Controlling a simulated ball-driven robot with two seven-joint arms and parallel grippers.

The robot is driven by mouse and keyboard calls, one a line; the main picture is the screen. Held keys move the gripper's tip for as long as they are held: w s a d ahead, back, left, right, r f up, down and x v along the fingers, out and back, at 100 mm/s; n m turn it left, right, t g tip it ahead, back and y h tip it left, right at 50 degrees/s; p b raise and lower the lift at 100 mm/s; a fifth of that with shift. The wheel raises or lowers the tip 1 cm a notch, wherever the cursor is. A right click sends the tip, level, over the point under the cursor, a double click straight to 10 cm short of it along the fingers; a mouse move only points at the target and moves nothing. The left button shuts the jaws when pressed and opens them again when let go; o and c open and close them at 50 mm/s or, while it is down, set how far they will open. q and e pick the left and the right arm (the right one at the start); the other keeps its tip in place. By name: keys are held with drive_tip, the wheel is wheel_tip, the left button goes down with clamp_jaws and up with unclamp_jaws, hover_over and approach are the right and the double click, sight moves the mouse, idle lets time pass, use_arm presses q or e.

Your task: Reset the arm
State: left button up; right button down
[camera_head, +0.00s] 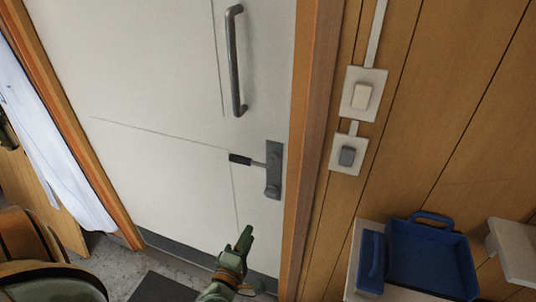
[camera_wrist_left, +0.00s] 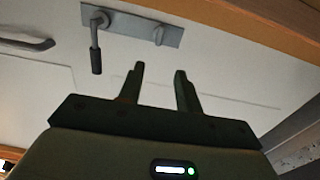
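My left gripper (camera_head: 244,240) is in front of the lower part of a white door (camera_head: 150,90), below its lever handle (camera_head: 250,161). In the left wrist view its two fingers (camera_wrist_left: 160,85) stand apart with nothing between them, so it is open and empty. The handle shows beyond the fingers in that view (camera_wrist_left: 96,45), clear of them. My right gripper is not seen in either view.
A vertical pull bar (camera_head: 235,60) is on the door above the lever. Two switches (camera_head: 361,96) (camera_head: 347,156) are on the wood wall to the right. A blue tray (camera_head: 430,262) sits on a pale surface at the lower right. A dark mat (camera_head: 165,288) lies on the floor.

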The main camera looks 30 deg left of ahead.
use_arm(q)
drive_tip(key=s+d+f+m+g+h, duration=0.25)
drive_tip(key=s+f+m+g, duration=0.2)
drive_tip(key=f+m, duration=0.45)
drive_tip(key=s+d+f+m+g+h, duration=0.25)
drive_tip(key=s+f+m, duration=0.4)
drive_tip(key=f, duration=0.45)
drive_tip(key=s+f+m+g, duration=0.4)
drive_tip(key=s+f, duration=0.3)
drive_tip(key=s, duration=0.6)
drive_tip(key=s+f+m+g, duration=0.5)
drive_tip(key=s+f, duration=0.2)
drive_tip(key=s, duration=0.6)
drive_tip(key=shift+s+g+y, duration=0.15)
drive_tip(key=shift+g+y, duration=0.15)
